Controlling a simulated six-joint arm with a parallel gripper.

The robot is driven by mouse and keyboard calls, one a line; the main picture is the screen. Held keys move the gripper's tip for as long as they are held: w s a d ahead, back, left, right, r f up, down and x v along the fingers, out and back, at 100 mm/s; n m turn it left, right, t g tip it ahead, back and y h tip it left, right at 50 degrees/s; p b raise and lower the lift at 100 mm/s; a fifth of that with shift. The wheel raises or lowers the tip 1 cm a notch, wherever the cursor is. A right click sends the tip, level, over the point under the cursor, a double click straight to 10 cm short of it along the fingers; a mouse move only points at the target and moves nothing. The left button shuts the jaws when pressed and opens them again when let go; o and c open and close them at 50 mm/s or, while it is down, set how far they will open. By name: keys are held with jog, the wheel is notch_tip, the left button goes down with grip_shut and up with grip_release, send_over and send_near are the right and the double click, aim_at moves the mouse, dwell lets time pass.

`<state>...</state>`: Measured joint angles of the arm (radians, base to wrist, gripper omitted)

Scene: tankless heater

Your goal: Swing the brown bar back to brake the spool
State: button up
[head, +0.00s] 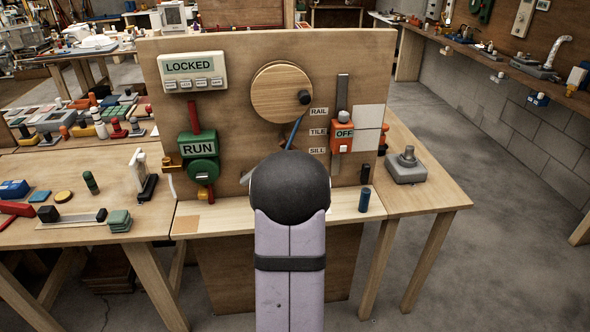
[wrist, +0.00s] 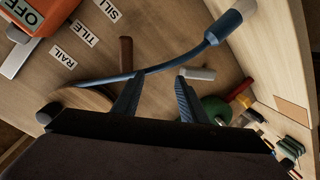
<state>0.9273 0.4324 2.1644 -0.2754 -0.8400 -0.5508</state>
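A short brown bar (wrist: 126,55) stands out against the wooden panel in the wrist view, just beyond the left fingertip; it seems hidden behind my arm in the head view. A round wooden disc (head: 278,88) with a dark knob, possibly the spool, is on the upper panel. Its edge shows in the wrist view (wrist: 88,97). My gripper (wrist: 160,78) is open, with nothing held between its two fingers. A thin blue rod with a thicker blue end (wrist: 222,27) crosses just beyond the fingertips; I cannot tell whether they touch. My arm hides the gripper in the head view.
A green RUN box (head: 198,150) with a red bar is on the panel's left. An orange OFF box (head: 342,136) sits on a vertical rail at right. A grey bar (wrist: 197,73) is near the right fingertip. A blue cylinder (head: 364,199) stands on the ledge.

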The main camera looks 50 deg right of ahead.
jog(key=s+d+t+h+b, duration=0.1)
jog(key=s+d+h+b, duration=0.15)
jog(key=s+d, duration=0.2)
jog(key=shift+r+p+x, duration=0.15)
jog(key=shift+p+x, duration=0.65)
jog(key=shift+x, duration=1.3)
jog(key=shift+r+p+x, duration=0.15)
jog(key=shift+p+x, duration=0.6)
jog(key=shift+x, duration=1.3)
grip_shut()
